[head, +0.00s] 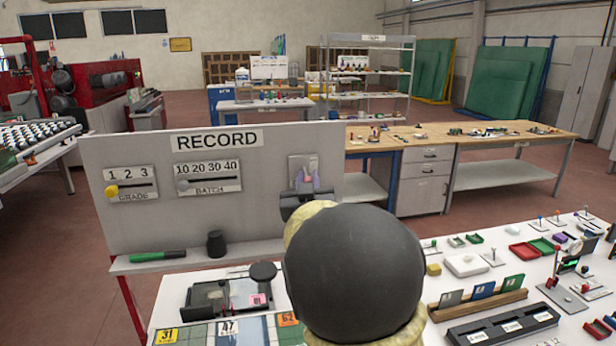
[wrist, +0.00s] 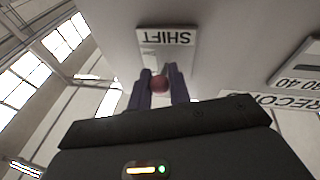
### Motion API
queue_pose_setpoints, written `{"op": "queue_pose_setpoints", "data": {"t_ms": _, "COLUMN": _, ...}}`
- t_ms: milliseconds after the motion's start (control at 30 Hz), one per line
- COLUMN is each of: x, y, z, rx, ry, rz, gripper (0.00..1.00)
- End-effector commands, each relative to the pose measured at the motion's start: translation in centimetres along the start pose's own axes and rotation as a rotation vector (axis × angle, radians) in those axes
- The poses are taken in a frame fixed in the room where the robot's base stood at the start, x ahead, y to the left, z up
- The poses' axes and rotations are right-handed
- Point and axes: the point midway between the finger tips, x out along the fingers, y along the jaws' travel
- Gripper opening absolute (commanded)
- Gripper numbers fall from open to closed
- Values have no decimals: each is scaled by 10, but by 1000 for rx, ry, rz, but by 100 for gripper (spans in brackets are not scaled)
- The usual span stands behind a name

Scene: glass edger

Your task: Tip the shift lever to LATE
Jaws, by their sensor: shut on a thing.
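The shift lever shows in the wrist view as a round red-brown knob (wrist: 159,84) in front of a plate labelled SHIFT (wrist: 166,38), which appears upside down there. My gripper (wrist: 160,88) is shut on the knob, one dark finger on each side. In the head view my gripper (head: 308,183) is at the right part of the RECORD board (head: 130,222), in front of the shift plate (head: 303,163). My own arm hides the area below it. The lever's position and any LATE marking cannot be made out.
The board also carries a GRADE slider (head: 112,190) with a yellow knob and a BATCH slider (head: 184,185) with a grey knob. A green marker (head: 158,256) and a dark cylinder (head: 216,243) are on the ledge below. A crowded white table (head: 450,290) stands at right.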

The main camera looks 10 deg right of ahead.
Motion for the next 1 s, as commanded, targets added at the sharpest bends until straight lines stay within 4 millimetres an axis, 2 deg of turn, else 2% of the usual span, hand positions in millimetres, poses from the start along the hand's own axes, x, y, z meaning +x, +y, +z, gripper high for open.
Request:
{"op": "queue_pose_setpoints", "data": {"t_ms": 33, "x": 1, "y": 2, "z": -7, "rx": -4, "ry": -25, "rz": -4, "gripper": 0}}
{"op": "queue_pose_setpoints", "data": {"t_ms": 300, "x": 3, "y": 3, "z": -17, "rx": -36, "ry": -183, "rz": -34, "gripper": 0}}
{"op": "queue_pose_setpoints", "data": {"t_ms": 1000, "x": 10, "y": 4, "z": -34, "rx": -115, "ry": -553, "rz": -105, "gripper": 0}}
